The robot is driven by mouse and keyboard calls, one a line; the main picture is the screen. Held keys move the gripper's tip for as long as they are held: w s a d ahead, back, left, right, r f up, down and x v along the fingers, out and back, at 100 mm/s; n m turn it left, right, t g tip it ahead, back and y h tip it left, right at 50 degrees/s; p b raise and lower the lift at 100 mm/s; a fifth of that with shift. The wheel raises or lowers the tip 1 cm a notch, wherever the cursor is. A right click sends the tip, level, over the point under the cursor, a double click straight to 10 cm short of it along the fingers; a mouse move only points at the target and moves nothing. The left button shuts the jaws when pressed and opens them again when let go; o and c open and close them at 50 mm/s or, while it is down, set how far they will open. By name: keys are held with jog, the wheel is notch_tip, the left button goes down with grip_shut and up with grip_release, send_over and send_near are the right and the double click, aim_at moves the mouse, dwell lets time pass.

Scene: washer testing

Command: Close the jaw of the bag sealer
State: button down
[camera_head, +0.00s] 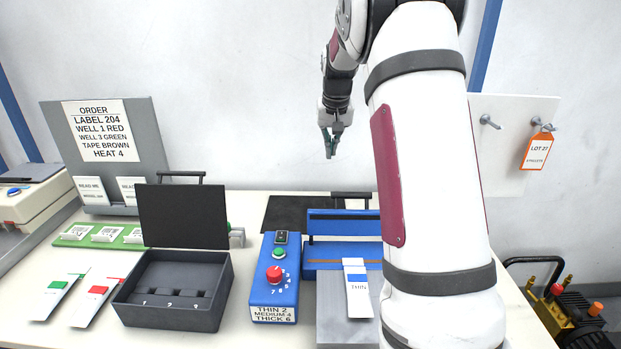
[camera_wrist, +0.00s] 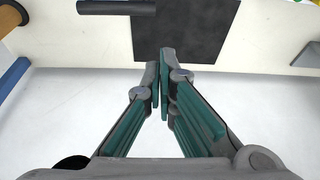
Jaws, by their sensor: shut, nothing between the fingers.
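The bag sealer (camera_head: 340,256) is blue and stands right of the middle in the head view, partly hidden behind my arm. Its upper jaw (camera_head: 330,222) looks raised behind the base, with a brown strip showing in front of it. A dark bar handle (camera_head: 350,195) shows at its back. A white pouch (camera_head: 358,300) with a blue label lies at the sealer's front, over a grey plate (camera_head: 335,325). My gripper (camera_head: 330,153) is shut and empty, high above and behind the sealer, touching nothing. In the wrist view my gripper's fingertips (camera_wrist: 164,60) meet.
A blue control box (camera_head: 262,292) with a red knob and green button stands left of the sealer. Further left is a dark open-lidded box (camera_head: 170,318) and two pouches. A black mat (camera_head: 285,212) lies behind; it also shows in the wrist view (camera_wrist: 185,30). Hooks are on the right panel (camera_head: 500,160).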

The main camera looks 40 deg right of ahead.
jog(key=s+d+p+x, duration=0.1)
jog(key=s+p+x, duration=0.1)
jog(key=x, duration=1.1)
jog(key=shift+d+f+m+p, duration=0.3)
jog(key=shift+d+p, duration=0.15)
jog(key=shift+p, duration=0.2)
jog(key=shift+s, duration=0.1)
